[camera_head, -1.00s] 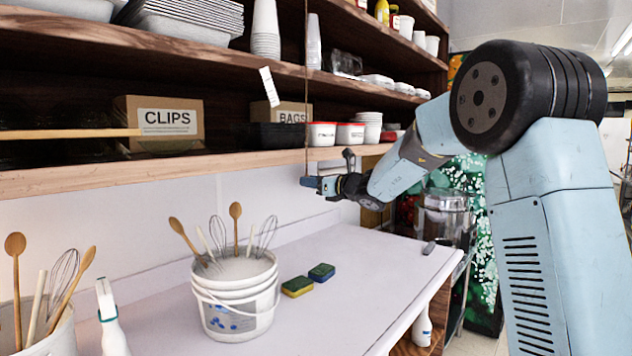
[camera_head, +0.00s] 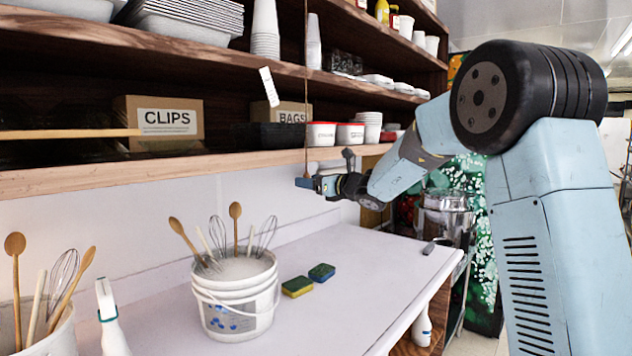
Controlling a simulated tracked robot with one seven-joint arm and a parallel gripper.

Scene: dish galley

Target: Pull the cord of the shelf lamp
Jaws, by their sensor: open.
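A thin brown cord (camera_head: 307,80) hangs down in front of the shelves from above the picture. The lamp itself is not in view. A white tag (camera_head: 269,86) hangs left of the cord.
The lower shelf (camera_head: 120,178) runs just behind and above my gripper, holding a CLIPS box (camera_head: 160,123) and tubs. Below, the white counter (camera_head: 370,262) carries a utensil bucket (camera_head: 237,300), sponges (camera_head: 298,287) and a spray bottle (camera_head: 112,322). Space around the gripper above the counter is clear.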

